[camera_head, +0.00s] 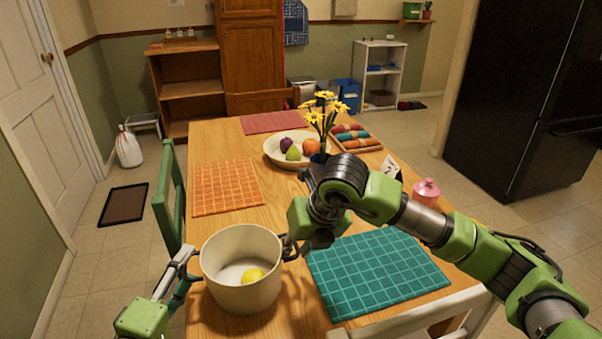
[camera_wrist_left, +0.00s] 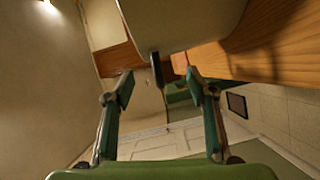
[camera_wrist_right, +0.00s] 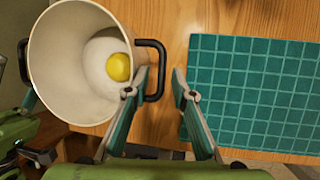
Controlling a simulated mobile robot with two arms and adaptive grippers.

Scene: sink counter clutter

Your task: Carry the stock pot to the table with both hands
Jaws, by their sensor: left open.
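The cream stock pot (camera_head: 240,290) stands upright at the near left edge of the wooden table (camera_head: 285,310), with a yellow lemon-like fruit (camera_head: 253,275) inside. My left gripper (camera_head: 184,277) is open at the pot's left side. In the left wrist view, the dark left handle (camera_wrist_left: 157,70) shows between its spread fingers (camera_wrist_left: 158,88). My right gripper (camera_head: 293,247) is at the pot's right side. In the right wrist view, its fingers (camera_wrist_right: 160,78) are apart, one on each side of the black right handle's bar (camera_wrist_right: 154,45). Neither visibly grips its handle.
A teal placemat (camera_head: 375,272) lies right of the pot, an orange one (camera_head: 226,187) behind it. A fruit bowl (camera_head: 280,158), yellow flowers (camera_head: 323,108) and a pink jar (camera_head: 426,190) stand on the table. A green chair (camera_head: 168,200) is at the left.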

